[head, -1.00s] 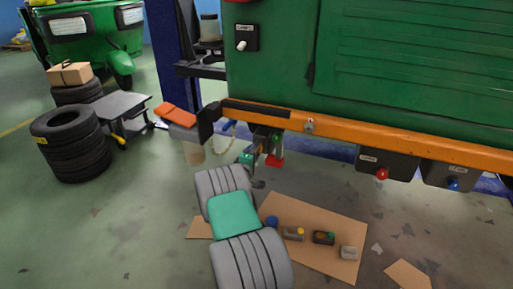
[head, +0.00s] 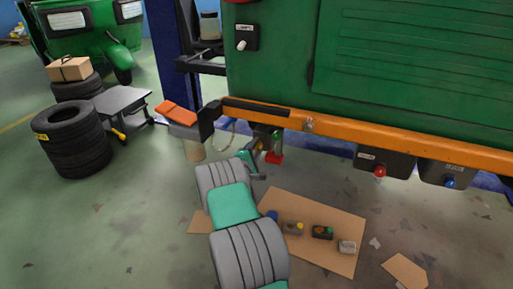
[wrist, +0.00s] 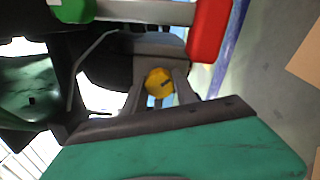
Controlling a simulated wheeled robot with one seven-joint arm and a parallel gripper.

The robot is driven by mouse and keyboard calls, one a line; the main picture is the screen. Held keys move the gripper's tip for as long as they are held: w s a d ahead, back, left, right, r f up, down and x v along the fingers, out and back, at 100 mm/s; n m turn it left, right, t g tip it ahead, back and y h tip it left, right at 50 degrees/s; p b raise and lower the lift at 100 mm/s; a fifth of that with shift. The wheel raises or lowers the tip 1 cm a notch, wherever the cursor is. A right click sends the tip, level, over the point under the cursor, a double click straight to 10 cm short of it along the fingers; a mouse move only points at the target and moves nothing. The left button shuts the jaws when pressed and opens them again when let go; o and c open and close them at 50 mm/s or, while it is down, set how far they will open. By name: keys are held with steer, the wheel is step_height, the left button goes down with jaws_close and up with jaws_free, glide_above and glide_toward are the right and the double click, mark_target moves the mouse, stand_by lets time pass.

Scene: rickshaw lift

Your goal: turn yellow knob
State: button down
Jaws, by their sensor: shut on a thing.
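The yellow knob (wrist: 159,83) shows in the wrist view under the vehicle body, between the two grey fingers of my gripper (wrist: 158,98). The fingers are shut on it, and a dark mark shows on its face. In the head view my gripper (head: 258,158) is below the orange bumper, left of a red block. There the knob is mostly hidden or too small to make out clearly.
The orange bumper (head: 370,140) of the green vehicle (head: 410,60) runs just above my gripper. The red block (head: 275,158) hangs close on its right. Cardboard (head: 335,210) with several small boxes lies on the floor. Stacked tyres (head: 72,140) stand left.

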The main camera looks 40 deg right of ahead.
steer(key=c, duration=1.3)
jaws_free()
steer(key=p+v, duration=0.1)
steer(key=v, duration=0.6)
steer(key=shift+s+a, duration=0.2)
steer(key=shift+a, duration=0.15)
